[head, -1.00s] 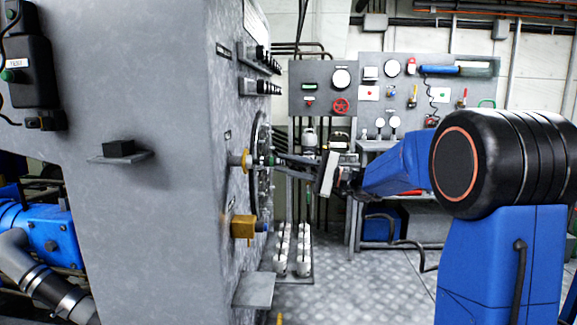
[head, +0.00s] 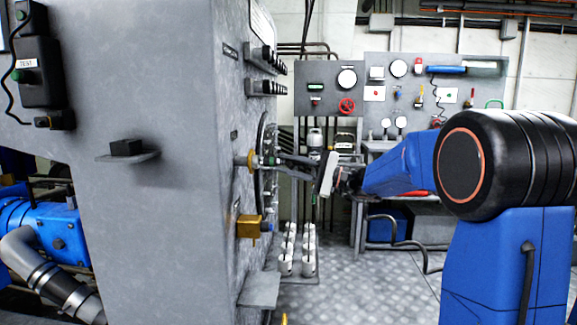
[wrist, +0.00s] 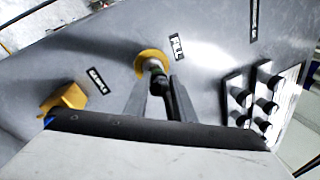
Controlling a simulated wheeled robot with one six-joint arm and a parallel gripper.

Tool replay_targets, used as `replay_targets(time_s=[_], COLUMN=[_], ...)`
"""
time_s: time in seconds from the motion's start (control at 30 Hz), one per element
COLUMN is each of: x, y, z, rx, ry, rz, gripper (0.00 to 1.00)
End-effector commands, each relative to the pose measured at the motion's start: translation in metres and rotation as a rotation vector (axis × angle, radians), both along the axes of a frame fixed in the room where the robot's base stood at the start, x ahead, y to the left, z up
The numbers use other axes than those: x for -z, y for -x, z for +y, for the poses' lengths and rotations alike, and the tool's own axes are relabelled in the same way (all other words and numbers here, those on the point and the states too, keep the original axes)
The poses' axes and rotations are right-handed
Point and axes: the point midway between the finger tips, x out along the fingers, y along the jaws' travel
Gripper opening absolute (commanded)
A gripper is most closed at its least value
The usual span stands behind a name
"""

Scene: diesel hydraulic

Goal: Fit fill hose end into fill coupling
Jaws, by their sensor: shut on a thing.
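The fill coupling (wrist: 153,60) is a yellow ring with a pale metal centre on the grey panel, beside a FILL label. It also shows in the head view (head: 252,160). My gripper (wrist: 163,88) is shut on the fill hose end (wrist: 157,80), a dark piece between its two grey fingers. The hose end points at the coupling's centre and appears to meet it; I cannot tell how far in it sits. In the head view my gripper (head: 278,160) reaches in from the right at the coupling's height. The fingers partly hide the hose end.
A yellow block (wrist: 66,101) labelled SAMPLE sticks out of the panel; in the head view it is below the coupling (head: 248,227). A small grey shelf (head: 259,290) juts out below.

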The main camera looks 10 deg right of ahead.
Motion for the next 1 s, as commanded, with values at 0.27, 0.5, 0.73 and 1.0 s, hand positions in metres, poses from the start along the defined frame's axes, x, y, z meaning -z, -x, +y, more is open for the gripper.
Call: replay_targets(time_s=[0.27,0.5,0.73,1.0], x=[0.0,0.0,0.0,0.006], y=[-0.001,-0.001,0.0,0.011], z=[0.002,0.002,0.001,-0.025], rx=[-0.001,-0.001,0.0,0.002], ry=[0.0,0.0,0.0,0.0], rz=[0.0,0.0,0.0,0.0], gripper=[0.0,0.45,0.45,0.45])
